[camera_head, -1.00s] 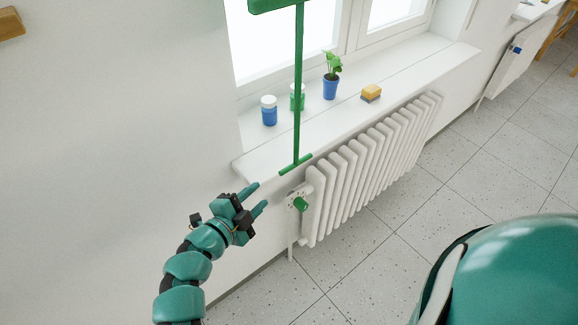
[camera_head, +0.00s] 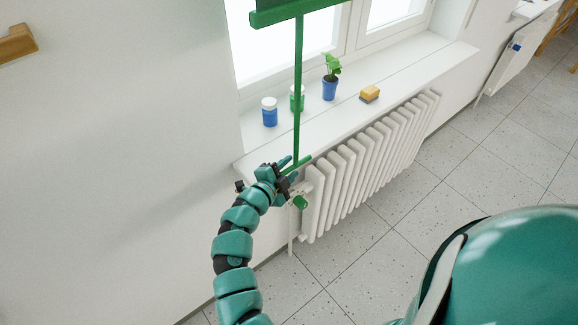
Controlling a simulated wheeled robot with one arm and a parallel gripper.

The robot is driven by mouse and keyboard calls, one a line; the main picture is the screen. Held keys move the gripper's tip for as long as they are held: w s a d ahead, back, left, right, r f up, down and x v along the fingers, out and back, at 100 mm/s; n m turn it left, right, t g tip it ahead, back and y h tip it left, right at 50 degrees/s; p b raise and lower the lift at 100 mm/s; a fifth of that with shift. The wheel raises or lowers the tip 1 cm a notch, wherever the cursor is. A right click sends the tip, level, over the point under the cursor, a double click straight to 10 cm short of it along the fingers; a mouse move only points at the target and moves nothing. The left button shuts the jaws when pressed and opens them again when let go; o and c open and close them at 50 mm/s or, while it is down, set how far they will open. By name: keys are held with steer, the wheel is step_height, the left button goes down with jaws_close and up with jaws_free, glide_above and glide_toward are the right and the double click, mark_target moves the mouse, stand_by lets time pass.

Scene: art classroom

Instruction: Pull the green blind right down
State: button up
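The green blind (camera_head: 290,12) shows only as its lower edge bar at the top of the picture, across the upper window. A thin green rod (camera_head: 298,90) hangs from it and ends in a short green crossbar (camera_head: 305,160) by the front edge of the sill. My gripper (camera_head: 289,168) is at the left end of this crossbar. Its two fingers stand apart, with the bar's left end appearing between them. The gripper partly hides that end, and I cannot tell whether the fingers touch it.
On the white sill (camera_head: 345,120) stand a blue-and-white jar (camera_head: 270,112), a green jar (camera_head: 297,98) behind the rod, a potted plant (camera_head: 330,85) and a yellow-blue sponge (camera_head: 370,94). A white radiator (camera_head: 365,165) with a green valve knob (camera_head: 300,202) is below.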

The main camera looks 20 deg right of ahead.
steer(key=shift+w+d, duration=0.15)
steer(key=shift+d, duration=0.05)
jaws_close()
step_height(320, 180, down, 5)
steer(key=b, duration=0.3)
jaws_free()
